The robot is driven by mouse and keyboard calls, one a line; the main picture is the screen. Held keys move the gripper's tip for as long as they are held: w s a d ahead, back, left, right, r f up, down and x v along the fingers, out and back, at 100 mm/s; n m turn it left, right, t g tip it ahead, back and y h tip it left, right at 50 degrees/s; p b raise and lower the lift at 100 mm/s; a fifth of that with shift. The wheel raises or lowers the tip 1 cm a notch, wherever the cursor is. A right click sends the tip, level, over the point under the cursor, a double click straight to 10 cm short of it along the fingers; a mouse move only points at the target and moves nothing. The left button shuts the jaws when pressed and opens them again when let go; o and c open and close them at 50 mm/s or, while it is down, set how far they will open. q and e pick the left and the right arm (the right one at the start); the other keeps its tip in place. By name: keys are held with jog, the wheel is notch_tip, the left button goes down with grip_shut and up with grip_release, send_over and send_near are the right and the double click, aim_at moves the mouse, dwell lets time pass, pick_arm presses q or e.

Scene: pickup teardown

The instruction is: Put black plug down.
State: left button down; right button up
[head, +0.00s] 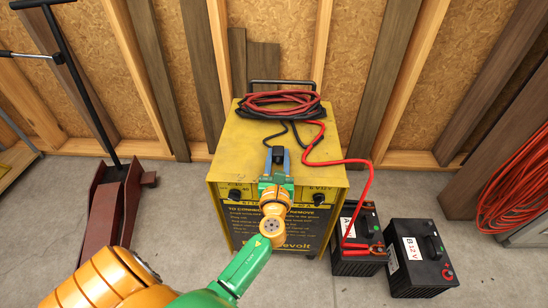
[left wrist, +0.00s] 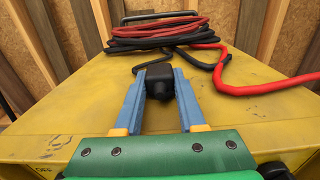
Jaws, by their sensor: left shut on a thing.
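The black plug (left wrist: 160,82) is between the blue fingers of my left gripper (left wrist: 160,88), which is shut on it. In the head view my left gripper (head: 277,158) holds the plug (head: 276,152) over the yellow top of the charger cabinet (head: 225,160). A black cable runs from the plug back toward the coil. I cannot tell whether the plug touches the top. My right gripper is not in view.
Coiled red and black cables (head: 280,102) lie at the back of the cabinet top. A red cable (head: 367,185) runs over its right side to battery A (head: 358,262). Battery B (head: 420,258) stands beside it. The yellow top is bare on both sides of the gripper.

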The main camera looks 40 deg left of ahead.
pick_arm(q)
jog(key=c, duration=0.9)
grip_release()
jog(key=shift+f, duration=0.15)
jog(key=o, duration=0.4)
